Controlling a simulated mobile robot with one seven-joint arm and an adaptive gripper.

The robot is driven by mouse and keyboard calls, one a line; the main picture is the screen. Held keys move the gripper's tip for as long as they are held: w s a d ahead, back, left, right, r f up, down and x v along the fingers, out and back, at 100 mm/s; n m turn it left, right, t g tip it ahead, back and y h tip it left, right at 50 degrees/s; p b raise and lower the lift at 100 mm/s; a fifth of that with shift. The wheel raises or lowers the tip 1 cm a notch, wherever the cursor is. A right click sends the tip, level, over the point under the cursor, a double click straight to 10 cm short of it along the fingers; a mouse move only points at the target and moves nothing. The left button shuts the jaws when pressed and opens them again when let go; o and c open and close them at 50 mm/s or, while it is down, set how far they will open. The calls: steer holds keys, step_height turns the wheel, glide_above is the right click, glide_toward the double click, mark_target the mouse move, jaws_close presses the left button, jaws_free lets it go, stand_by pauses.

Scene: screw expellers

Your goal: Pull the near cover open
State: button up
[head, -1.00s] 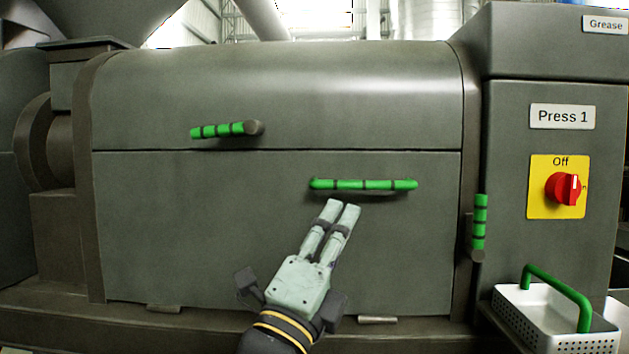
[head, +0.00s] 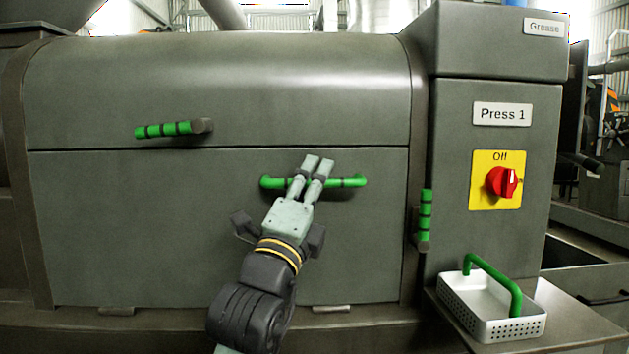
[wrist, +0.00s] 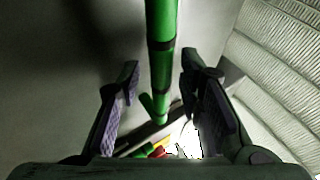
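The near cover (head: 120,235) is the large grey lower front panel of Press 1, and it lies flat against the machine. A green horizontal bar handle (head: 348,182) with dark bands is fixed near its top edge. My gripper (head: 318,162) is at the handle, its fingers crossing in front of the bar in the head view. In the wrist view the green handle (wrist: 162,65) runs between my two spread fingers (wrist: 160,90), with a gap on either side. The fingers are open and not closed on the bar. The fingertips partly hide the handle in the head view.
A green-banded lever (head: 176,129) sticks out above the seam at left. Another green grip (head: 425,215) is at the cover's right side. A red switch (head: 501,181) and a white perforated tray (head: 490,312) with a green handle are at right.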

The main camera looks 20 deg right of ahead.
steer(key=shift+c, duration=0.2)
jaws_close()
stand_by(0.6)
